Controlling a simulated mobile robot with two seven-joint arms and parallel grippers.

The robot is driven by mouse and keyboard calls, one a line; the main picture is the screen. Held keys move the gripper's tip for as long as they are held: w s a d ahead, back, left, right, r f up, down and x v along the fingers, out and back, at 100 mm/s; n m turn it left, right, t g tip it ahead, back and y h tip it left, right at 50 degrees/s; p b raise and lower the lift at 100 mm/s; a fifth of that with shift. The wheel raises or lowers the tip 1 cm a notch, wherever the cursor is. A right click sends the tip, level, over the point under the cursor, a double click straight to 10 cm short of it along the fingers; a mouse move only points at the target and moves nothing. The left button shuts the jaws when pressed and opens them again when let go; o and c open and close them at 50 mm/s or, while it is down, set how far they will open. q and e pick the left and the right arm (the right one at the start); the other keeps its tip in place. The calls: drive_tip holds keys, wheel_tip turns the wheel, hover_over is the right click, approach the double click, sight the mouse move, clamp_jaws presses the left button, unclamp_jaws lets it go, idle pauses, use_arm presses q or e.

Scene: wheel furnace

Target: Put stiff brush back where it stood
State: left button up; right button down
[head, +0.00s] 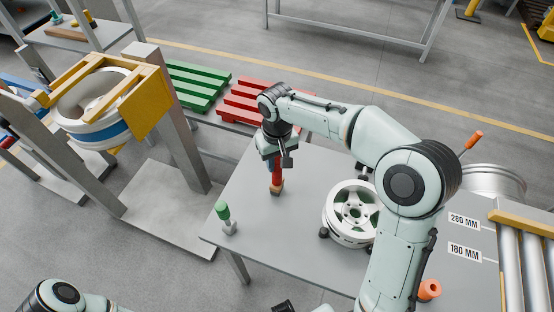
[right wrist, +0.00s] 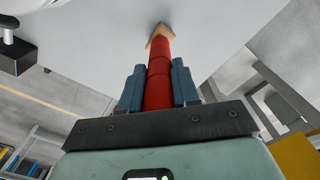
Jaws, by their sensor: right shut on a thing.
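The stiff brush has a red handle (head: 277,172) and a tan block end, and stands about upright over the left part of the grey table (head: 245,178). My right gripper (head: 278,155) is shut on its handle from above. In the right wrist view, the red handle of the brush (right wrist: 159,78) sits between the two blue-grey fingers, with its tan end at the grey tabletop. I cannot tell whether that end touches the table. Part of my left arm shows at the bottom left edge of the head view, but its gripper cannot be made out.
A green-handled tool (head: 223,212) stands near the table's left corner. A silver wheel (head: 352,212) lies right of the brush. Orange-handled items (head: 429,290), a roller rack (head: 516,262) and size labels are further right. Green (head: 197,88) and red pallets (head: 240,100) lie behind. Bare tabletop surrounds the brush.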

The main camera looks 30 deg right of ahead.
drive_tip(key=shift+f, duration=0.15)
drive_tip(key=c, duration=0.8)
unclamp_jaws()
use_arm(q)
drive_tip(key=shift+s+f, duration=0.1)
drive_tip(key=shift+f, duration=0.05)
drive_tip(key=shift+f, duration=0.1)
use_arm(e)
drive_tip(key=r, duration=0.4)
drive_tip(key=r+p, duration=0.1)
drive_tip(key=r, duration=0.4)
drive_tip(key=w+r+p, duration=0.1)
drive_tip(key=r, duration=0.3)
drive_tip(key=shift+a+r, duration=0.15)
drive_tip(key=shift+r, duration=0.05)
use_arm(q)
drive_tip(key=w+r, duration=0.2)
drive_tip(key=r, duration=0.1)
drive_tip(key=shift+r, duration=0.1)
use_arm(e)
drive_tip(key=shift+s, duration=0.1)
use_arm(q)
drive_tip(key=shift+s, duration=0.1)
